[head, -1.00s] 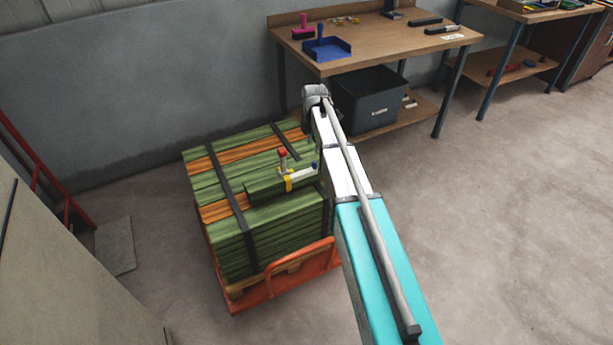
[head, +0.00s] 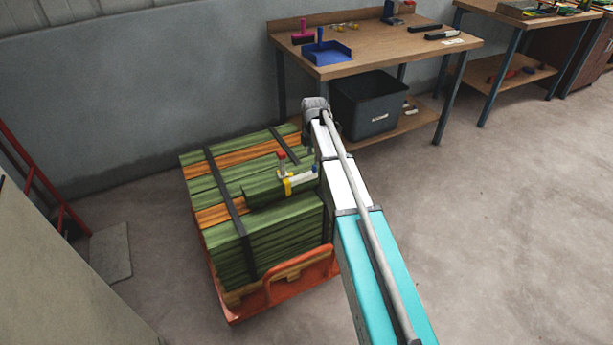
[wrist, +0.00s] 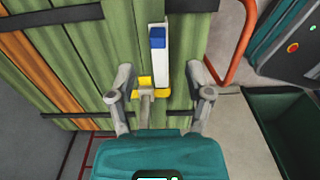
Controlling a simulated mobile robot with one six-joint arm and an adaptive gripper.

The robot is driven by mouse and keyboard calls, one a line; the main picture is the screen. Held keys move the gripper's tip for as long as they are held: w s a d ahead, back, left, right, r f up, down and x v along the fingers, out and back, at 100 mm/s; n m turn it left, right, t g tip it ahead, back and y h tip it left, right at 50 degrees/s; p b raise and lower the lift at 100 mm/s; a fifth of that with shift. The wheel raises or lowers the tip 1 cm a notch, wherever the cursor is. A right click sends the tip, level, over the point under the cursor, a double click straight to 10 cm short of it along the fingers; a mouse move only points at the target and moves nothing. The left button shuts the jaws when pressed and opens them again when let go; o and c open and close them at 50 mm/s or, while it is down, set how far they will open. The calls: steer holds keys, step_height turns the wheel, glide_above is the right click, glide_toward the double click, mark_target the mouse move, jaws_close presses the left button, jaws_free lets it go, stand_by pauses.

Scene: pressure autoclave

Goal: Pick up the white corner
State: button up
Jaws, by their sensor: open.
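A white bar with a blue end (head: 301,177), which looks like the white corner, lies on the green planks of a strapped stack. In the wrist view the white bar (wrist: 157,65) points away from me, its blue end farthest. A yellow piece (wrist: 147,84) sits at its near end, with a grey post beside it. The head view also shows a red-topped upright (head: 281,158) at the yellow piece. My gripper (wrist: 160,76) is open, its fingers on either side of the white and yellow parts, not closed on them. In the head view the gripper is not clearly visible.
The strapped plank stack (head: 218,185) rests on an orange trolley (head: 300,278) with a raised handle rail. A workbench (head: 400,54) with a blue tray (head: 327,52) and a dark bin (head: 372,105) below stands behind. Floor to the right is open.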

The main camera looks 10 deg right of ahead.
mark_target(313, 166)
steer(key=shift+f, duration=0.15)
steer(key=shift+f+b, duration=2.45)
steer(key=shift+b, duration=0.2)
jaws_close()
